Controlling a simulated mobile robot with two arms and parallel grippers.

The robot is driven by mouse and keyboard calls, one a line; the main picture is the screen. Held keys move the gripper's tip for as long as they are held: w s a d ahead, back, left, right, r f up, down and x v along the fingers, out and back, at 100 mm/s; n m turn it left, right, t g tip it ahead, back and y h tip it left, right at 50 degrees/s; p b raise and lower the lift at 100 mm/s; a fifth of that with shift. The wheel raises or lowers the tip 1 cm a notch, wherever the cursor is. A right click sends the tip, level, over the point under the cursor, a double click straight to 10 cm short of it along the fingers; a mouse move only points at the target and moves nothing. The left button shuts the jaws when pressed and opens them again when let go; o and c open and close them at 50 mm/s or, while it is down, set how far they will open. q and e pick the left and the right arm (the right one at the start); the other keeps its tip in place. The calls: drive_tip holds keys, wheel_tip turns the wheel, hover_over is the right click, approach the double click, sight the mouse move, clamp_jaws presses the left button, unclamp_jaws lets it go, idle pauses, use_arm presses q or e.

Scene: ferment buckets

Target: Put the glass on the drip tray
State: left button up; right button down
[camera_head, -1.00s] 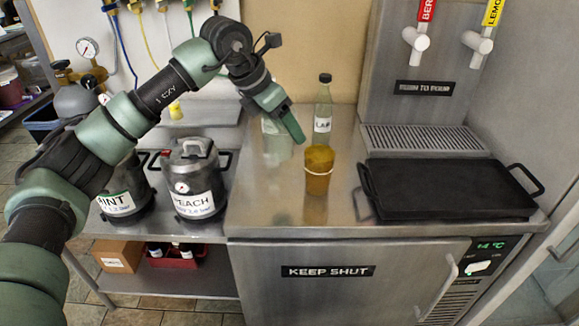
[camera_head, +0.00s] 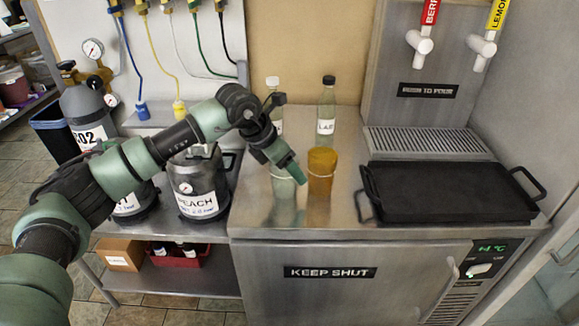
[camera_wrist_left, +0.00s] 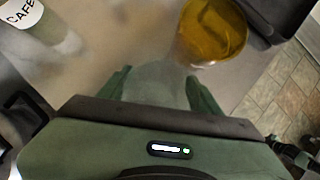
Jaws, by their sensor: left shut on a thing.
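My left gripper (camera_head: 292,176) is low over the steel counter, shut on a clear glass (camera_head: 284,186). The glass shows faintly below the fingers in the head view, and between the two green fingers (camera_wrist_left: 158,88) in the wrist view. An amber glass (camera_head: 321,172) stands upright close to the right of it; it also shows at the top of the wrist view (camera_wrist_left: 210,32). The drip tray (camera_head: 425,141) is the slotted metal grille below the taps, with nothing on it. My right gripper is in neither view.
A black handled tray (camera_head: 450,192) lies in front of the drip tray. A labelled bottle with a black cap (camera_head: 326,110) and a white-capped bottle (camera_head: 273,92) stand behind the glasses. A PEACH bucket (camera_head: 196,188) is at the left. Red (camera_head: 420,42) and yellow taps (camera_head: 483,45) hang above.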

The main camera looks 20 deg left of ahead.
use_arm(q)
drive_tip(key=shift+f, duration=0.1)
drive_tip(key=o, duration=1.6)
